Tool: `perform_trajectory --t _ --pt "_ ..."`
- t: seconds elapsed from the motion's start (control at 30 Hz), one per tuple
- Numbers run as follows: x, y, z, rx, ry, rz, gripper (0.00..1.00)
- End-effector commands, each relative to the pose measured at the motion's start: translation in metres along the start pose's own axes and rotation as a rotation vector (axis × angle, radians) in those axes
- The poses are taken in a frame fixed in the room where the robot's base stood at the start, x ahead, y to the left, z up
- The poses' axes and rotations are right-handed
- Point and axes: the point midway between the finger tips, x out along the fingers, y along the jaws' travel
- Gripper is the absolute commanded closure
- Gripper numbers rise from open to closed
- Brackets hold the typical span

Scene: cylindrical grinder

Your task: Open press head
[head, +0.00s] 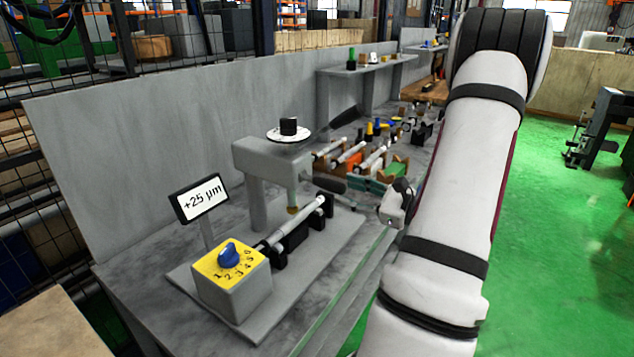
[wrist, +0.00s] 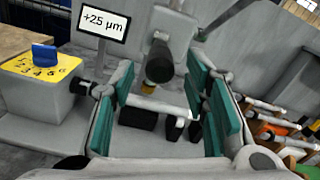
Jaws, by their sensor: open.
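The press head (head: 272,155) is a grey block on a post with a black-and-white dial (head: 289,130) on top and a brass tip (head: 293,209) below. A black handle (head: 330,184) sticks out of it towards my gripper (head: 368,188). Under the tip a shiny shaft (head: 300,219) lies across black supports. In the wrist view, my gripper (wrist: 165,105) is open, its teal pads left and right. The round end of the black handle (wrist: 159,67) shows between the pads, near their far ends. The gripper holds nothing.
A yellow-topped box with a blue knob (head: 228,255) and a "+25 μm" display (head: 200,198) stand at the front left. Several shafts on coloured racks (head: 350,153) lie behind the press.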

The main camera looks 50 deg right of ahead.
Motion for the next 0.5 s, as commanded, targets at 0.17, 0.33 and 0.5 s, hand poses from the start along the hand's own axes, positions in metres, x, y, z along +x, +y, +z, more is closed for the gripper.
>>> perform_trajectory --t 0.17,0.33,0.5 --pt "0.037 0.002 0.001 0.001 -0.001 0.005 0.58" --pt "0.066 0.002 0.001 0.0 -0.001 0.004 0.58" --pt "0.085 0.001 0.0 -0.001 0.0 0.002 0.58"
